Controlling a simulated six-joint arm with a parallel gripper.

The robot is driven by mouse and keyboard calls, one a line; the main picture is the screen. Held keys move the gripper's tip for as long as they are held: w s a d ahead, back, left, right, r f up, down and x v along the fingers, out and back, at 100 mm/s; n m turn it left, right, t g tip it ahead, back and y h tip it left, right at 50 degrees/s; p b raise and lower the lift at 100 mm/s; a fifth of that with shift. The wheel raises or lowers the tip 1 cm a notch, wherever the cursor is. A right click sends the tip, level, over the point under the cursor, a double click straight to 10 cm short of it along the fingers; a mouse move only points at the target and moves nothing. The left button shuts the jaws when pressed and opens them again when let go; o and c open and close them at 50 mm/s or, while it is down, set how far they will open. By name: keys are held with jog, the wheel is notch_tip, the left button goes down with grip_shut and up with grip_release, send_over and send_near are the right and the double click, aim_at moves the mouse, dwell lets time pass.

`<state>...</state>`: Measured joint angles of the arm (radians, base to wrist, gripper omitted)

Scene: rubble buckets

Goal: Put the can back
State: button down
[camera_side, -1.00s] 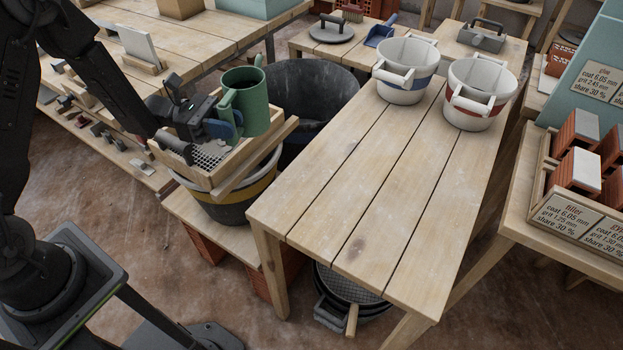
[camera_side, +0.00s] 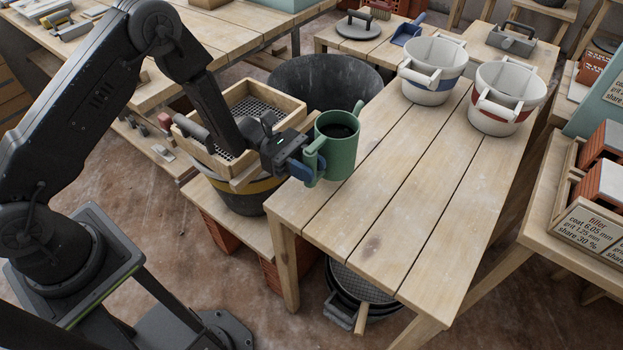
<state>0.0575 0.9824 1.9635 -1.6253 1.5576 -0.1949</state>
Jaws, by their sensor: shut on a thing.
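The can is a green mug-like can (camera_side: 342,150) with a side handle, and its dark inside shows from above. It is upright at the near left corner of the slatted wooden table (camera_side: 420,190). Whether it touches the table top or hangs just above it, I cannot tell. My gripper (camera_side: 310,162) comes from the left and is shut on the can's handle; blue finger pads show beside it. The handle is partly hidden by the fingers.
A wooden-framed sieve (camera_side: 212,150) rests on a yellow-banded bucket (camera_side: 243,197) just left of the table. A large black tub (camera_side: 320,80) stands behind. Two white buckets, blue-banded (camera_side: 432,85) and red-banded (camera_side: 497,114), stand at the table's far end. The table's middle is clear.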

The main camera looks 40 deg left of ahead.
jog(key=shift+d+f, duration=0.15)
jog(key=shift+f, duration=2.05)
jog(key=c, duration=0.8)
grip_release()
jog(key=shift+c, duration=0.2)
